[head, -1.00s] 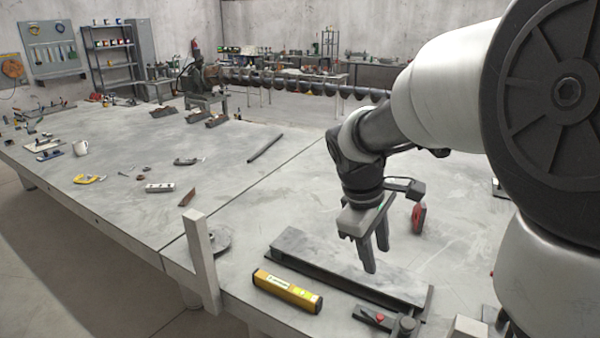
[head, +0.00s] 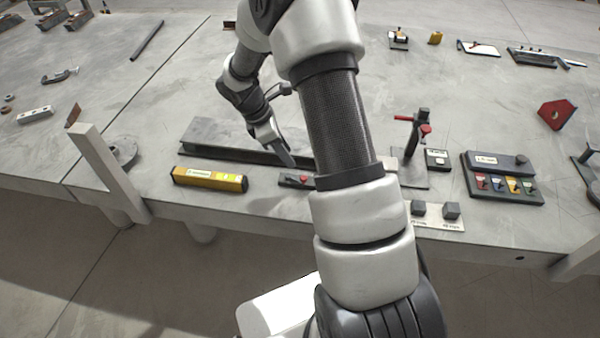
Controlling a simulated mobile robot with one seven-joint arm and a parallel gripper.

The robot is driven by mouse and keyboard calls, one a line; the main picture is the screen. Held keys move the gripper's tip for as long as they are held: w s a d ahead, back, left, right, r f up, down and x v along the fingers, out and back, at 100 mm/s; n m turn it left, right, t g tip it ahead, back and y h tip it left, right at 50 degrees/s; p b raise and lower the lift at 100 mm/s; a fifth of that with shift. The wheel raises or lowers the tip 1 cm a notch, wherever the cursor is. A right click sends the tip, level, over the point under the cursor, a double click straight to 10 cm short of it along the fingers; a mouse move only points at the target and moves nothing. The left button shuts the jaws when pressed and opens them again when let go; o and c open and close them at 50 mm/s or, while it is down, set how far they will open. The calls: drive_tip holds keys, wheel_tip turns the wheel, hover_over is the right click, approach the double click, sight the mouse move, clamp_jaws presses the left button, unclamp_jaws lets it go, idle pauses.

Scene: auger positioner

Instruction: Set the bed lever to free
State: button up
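A dark control box (head: 498,177) stands on the right of the bench, with several small levers over red, blue, yellow and green labels. Its writing is too small to read, so I cannot tell which lever is the bed lever. My gripper (head: 284,157) points down near the right end of a dark metal channel (head: 215,143), far left of the box. One finger shows clearly; the gap between the fingers is hidden. A small dark block with a red knob (head: 303,178) lies just in front of the gripper, partly behind my arm.
A yellow level (head: 210,179) lies at the front edge, left of the gripper. A clamp stand with red handles (head: 420,130) and a small labelled box (head: 437,159) stand between my arm and the control box. A pale upright post (head: 108,170) rises at left. A red magnet-like block (head: 556,114) lies at right.

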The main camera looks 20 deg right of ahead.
sight(300, 179)
drive_tip(key=x, duration=1)
drive_tip(key=shift+d+f, duration=0.1)
drive_tip(key=shift+f, duration=0.3)
clamp_jaws()
